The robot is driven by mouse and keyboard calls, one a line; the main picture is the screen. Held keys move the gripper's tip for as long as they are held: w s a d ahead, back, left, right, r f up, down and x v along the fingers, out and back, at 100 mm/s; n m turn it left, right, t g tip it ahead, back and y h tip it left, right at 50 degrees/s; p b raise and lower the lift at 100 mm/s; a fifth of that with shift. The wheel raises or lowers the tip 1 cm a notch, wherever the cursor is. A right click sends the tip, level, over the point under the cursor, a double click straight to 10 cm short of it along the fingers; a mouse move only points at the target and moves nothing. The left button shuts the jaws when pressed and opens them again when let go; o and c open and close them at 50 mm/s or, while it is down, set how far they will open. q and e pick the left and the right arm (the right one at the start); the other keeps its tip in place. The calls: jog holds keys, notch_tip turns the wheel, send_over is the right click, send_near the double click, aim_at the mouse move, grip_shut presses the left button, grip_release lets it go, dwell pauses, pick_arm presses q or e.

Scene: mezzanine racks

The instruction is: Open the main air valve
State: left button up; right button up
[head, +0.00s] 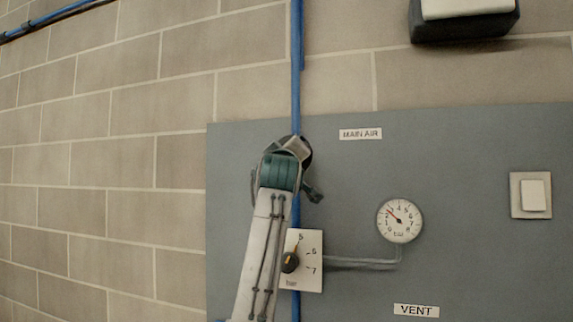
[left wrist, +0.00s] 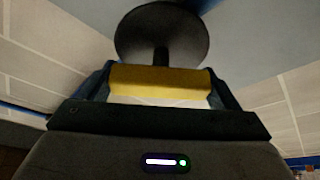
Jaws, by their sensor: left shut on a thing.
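My left arm reaches up from below in the head view, and my left gripper (head: 296,150) is at the blue pipe (head: 296,80), left of the MAIN AIR label (head: 360,134). My wrist hides most of the valve there. In the left wrist view my left gripper (left wrist: 160,82) is shut on a yellow handle (left wrist: 160,79), one finger at each end. A dark round disc on a short stem (left wrist: 162,36) shows beyond the handle. Whether the handle lies along or across the pipe cannot be told. My right gripper is not in view.
The grey panel (head: 470,170) carries a round gauge (head: 400,220), its needle pointing up-left, and a VENT label (head: 416,310). A black regulator knob (head: 290,262) sits close beside my forearm. A white switch (head: 536,195) is at right.

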pick_arm(q)
jog(key=n+y+b, duration=0.1)
jog(key=n, duration=0.1)
jog(key=n+g+b, duration=0.1)
jog(key=n, duration=0.2)
jog(key=shift+n+y, duration=0.3)
jog(key=shift+y, duration=0.1)
jog(key=shift+n+g, duration=0.3)
jog(key=shift+n, duration=0.6)
jog(key=shift+r+n+g+y, duration=0.1)
jog(key=shift+n+g+y, duration=0.35)
jog(key=shift+n, duration=0.25)
jog(key=shift+a+n+g+p, duration=0.1)
jog(key=shift+n+g+p, duration=0.25)
jog(key=shift+n, duration=0.65)
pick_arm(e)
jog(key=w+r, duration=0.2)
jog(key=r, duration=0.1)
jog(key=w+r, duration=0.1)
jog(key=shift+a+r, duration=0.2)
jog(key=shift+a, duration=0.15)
pick_arm(q)
jog(key=shift+n, duration=0.3)
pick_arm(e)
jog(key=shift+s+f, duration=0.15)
pick_arm(q)
jog(key=shift+f, duration=0.2)
